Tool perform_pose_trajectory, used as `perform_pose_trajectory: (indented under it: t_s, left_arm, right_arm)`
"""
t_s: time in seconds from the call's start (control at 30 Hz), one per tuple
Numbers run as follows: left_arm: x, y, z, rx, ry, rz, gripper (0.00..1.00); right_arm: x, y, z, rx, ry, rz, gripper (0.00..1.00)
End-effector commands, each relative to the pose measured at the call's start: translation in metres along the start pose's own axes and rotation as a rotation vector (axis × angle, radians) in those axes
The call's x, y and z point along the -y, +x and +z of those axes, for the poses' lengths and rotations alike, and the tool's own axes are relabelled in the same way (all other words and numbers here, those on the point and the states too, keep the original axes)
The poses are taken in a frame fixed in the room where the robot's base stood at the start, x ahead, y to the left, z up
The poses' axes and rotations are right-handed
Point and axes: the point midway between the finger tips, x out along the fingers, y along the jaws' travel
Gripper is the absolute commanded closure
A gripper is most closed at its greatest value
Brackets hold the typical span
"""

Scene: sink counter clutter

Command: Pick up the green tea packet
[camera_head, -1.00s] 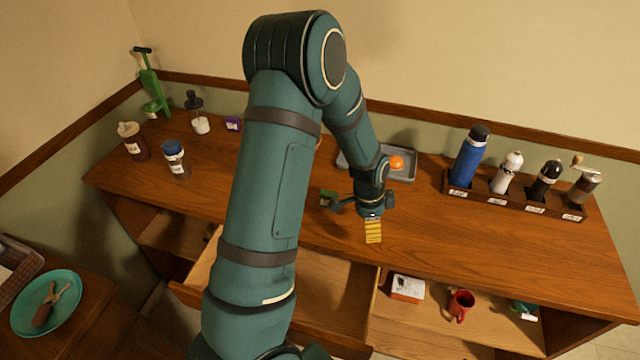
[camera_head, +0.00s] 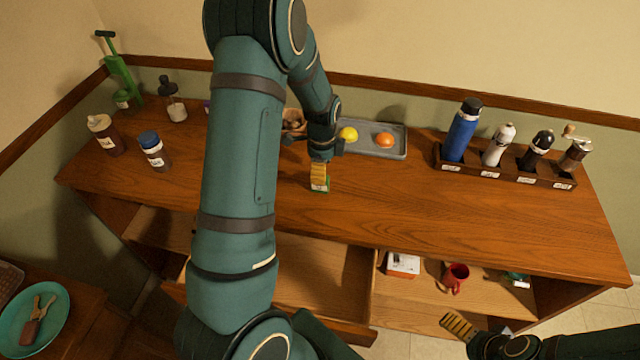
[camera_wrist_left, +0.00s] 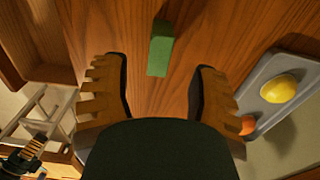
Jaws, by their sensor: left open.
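The green tea packet (camera_wrist_left: 161,50) shows in the left wrist view as a narrow green block on the wooden counter. It lies ahead of the gap between the fingers of my left gripper (camera_wrist_left: 160,90), which is open with nothing between its fingers. In the head view, my left gripper (camera_head: 319,177) is low over the counter, and its finger hides most of the packet; only slivers of green (camera_head: 321,191) show beside it. My right gripper (camera_head: 460,326) is at the bottom right, beyond the counter's front; its opening is not clear.
A grey tray (camera_head: 397,154) with a lemon (camera_head: 348,134) and an orange (camera_head: 384,140) lies right of my left gripper. A rack (camera_head: 505,175) holds a blue bottle (camera_head: 461,132) and grinders. Bottles stand at the left. The counter's right front is clear.

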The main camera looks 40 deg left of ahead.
Motion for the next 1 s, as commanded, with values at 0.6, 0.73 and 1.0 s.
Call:
perform_pose_trajectory:
  t_s: [0.6,0.73,1.0]
  left_arm:
    - [-0.001,0.061,0.004,0.000,-0.001,0.000,0.40]
    - [-0.001,0.062,0.004,0.000,-0.001,-0.001,0.40]
    - [-0.001,0.061,0.003,0.000,-0.001,-0.001,0.91]
  right_arm:
    - [-0.001,0.004,0.000,0.000,0.000,0.001,0.00]
    - [-0.001,0.004,0.000,0.000,0.000,0.001,0.00]
    - [-0.001,0.004,0.000,0.000,0.000,0.001,0.00]
